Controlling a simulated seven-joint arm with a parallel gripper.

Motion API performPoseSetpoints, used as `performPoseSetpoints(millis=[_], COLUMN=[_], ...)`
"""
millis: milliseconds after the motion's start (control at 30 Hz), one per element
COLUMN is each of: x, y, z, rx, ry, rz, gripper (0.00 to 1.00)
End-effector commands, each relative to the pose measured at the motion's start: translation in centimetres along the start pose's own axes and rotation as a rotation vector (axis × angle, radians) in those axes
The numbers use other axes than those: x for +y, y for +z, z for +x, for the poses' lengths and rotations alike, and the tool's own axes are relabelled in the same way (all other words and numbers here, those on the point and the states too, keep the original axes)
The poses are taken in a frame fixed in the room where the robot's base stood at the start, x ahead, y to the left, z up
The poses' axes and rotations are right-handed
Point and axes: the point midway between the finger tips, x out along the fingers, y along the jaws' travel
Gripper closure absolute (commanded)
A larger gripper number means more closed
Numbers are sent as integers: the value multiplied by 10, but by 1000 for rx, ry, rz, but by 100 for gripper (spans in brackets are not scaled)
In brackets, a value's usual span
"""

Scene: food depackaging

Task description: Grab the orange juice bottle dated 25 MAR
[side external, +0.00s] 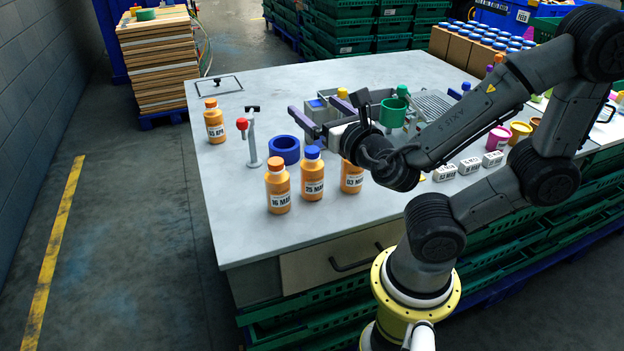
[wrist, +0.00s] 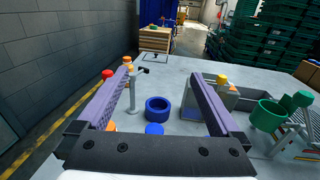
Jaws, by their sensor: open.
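The orange juice bottle labelled 25 MAR (side external: 312,180) stands upright with a blue cap near the table's front edge. Its blue cap (wrist: 154,129) shows low between the fingers in the wrist view. An orange-capped bottle labelled 16 MAR (side external: 278,190) stands to its left. A bottle that seems to read 03 MAR (side external: 352,182) stands to its right, its top hidden by my arm. Another bottle, apparently 03 APR (side external: 214,124), stands at the far left. My gripper (wrist: 160,70) is open and empty, its purple fingers above and beyond the 25 MAR bottle.
A blue ring (side external: 284,149) lies behind the bottles. A post with a red knob (side external: 242,124) stands left of it. A grey bin (wrist: 240,98), green cup (side external: 392,112) and several small labelled blocks are to the right. The table's left front is clear.

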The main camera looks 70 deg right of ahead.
Motion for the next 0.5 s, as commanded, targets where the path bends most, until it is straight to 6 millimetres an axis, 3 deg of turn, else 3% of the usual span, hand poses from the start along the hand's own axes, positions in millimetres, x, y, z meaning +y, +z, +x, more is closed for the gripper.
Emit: performPoseSetpoints(millis=[167, 500], x=[0, -55], y=[32, 37], z=[0, 19], rx=[-4, 47], ry=[1, -411], rz=[7, 579], gripper=[0, 0])
